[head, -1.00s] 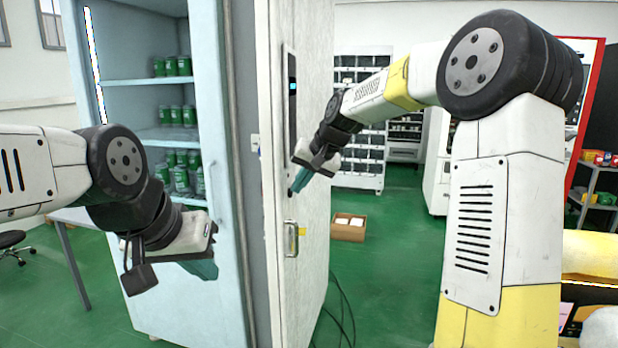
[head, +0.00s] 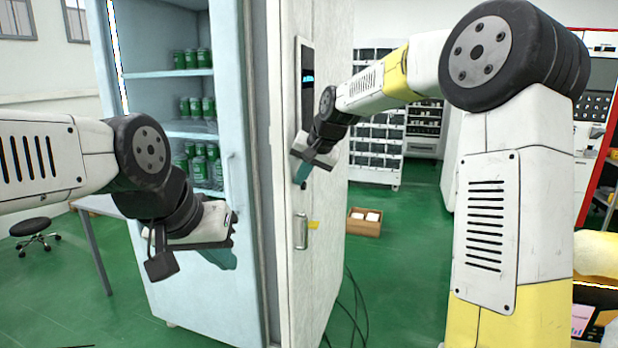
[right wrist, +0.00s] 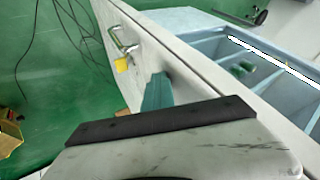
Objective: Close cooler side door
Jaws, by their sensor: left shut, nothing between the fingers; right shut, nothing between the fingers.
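The cooler (head: 244,130) is a tall light-blue cabinet with green cans on its shelves. Its white side door (head: 285,290) carries a dark display panel (head: 307,80) and a metal handle (head: 301,231); both handle and door also show in the right wrist view (right wrist: 122,42). I cannot tell whether a gap remains at the door. My right gripper (head: 303,172) is shut and empty, with its teal fingertips close to the white face, above the handle; contact is unclear. The fingertips also show in the right wrist view (right wrist: 158,92). My left gripper (head: 222,257) is shut and empty in front of the blue cooler front.
A cardboard box (head: 364,228) sits on the green floor right of the cooler. Dark cables (head: 352,310) lie on the floor beside it. A table (head: 95,206) and a black stool (head: 32,228) stand at the left. White vending cabinets (head: 378,150) stand behind.

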